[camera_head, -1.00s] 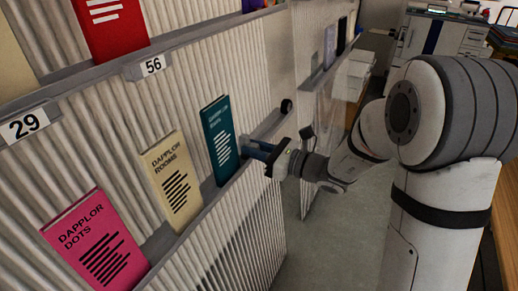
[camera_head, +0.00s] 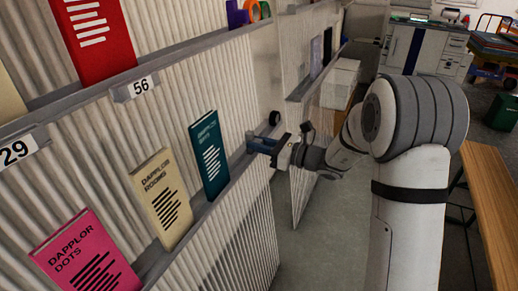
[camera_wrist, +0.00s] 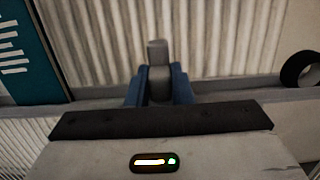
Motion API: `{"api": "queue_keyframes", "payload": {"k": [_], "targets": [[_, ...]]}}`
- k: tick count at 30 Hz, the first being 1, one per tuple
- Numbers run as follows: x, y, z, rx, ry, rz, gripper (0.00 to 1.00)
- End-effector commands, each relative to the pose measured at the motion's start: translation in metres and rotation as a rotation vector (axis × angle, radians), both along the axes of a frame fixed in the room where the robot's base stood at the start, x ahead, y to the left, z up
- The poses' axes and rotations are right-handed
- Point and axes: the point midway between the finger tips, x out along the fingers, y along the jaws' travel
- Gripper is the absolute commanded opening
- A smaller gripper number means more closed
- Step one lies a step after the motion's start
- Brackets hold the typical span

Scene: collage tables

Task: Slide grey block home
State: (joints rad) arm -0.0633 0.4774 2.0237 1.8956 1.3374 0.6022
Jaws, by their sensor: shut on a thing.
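The grey block (camera_wrist: 158,68) stands upright between the blue fingers of my gripper (camera_wrist: 160,88) in the wrist view. My gripper is shut on it, at the grey ledge (camera_wrist: 225,88) along the ribbed wall. In the head view, my gripper (camera_head: 264,146) reaches the ledge from the right, just right of the teal booklet (camera_head: 208,155). The block is too small and covered to make out clearly there. A black ring (camera_wrist: 300,69) sits to the right of the block with a gap between; it also shows in the head view (camera_head: 275,118).
A cream booklet (camera_head: 163,199) and a pink booklet (camera_head: 84,255) stand left along the same ledge. An upper ledge carries tags 56 (camera_head: 140,87) and 29 (camera_head: 15,151) and a red booklet (camera_head: 93,40). Open floor (camera_head: 325,235) lies below my arm.

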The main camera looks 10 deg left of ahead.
Motion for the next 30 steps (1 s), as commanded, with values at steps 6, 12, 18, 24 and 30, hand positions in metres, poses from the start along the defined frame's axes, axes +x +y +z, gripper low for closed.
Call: {"api": "queue_keyframes", "payload": {"k": [6,12,18,24,30], "targets": [[0.0,0.0,0.0,0.001,0.0,0.0,0.23],[-0.001,0.0,0.0,0.0,0.0,0.0,0.4],[-0.001,0.0,0.0,0.0,0.0,0.0,0.42],[-0.004,-0.012,0.0,-0.001,0.0,-0.002,0.42],[-0.017,-0.044,0.001,0.0,-0.001,-0.004,0.42]]}}
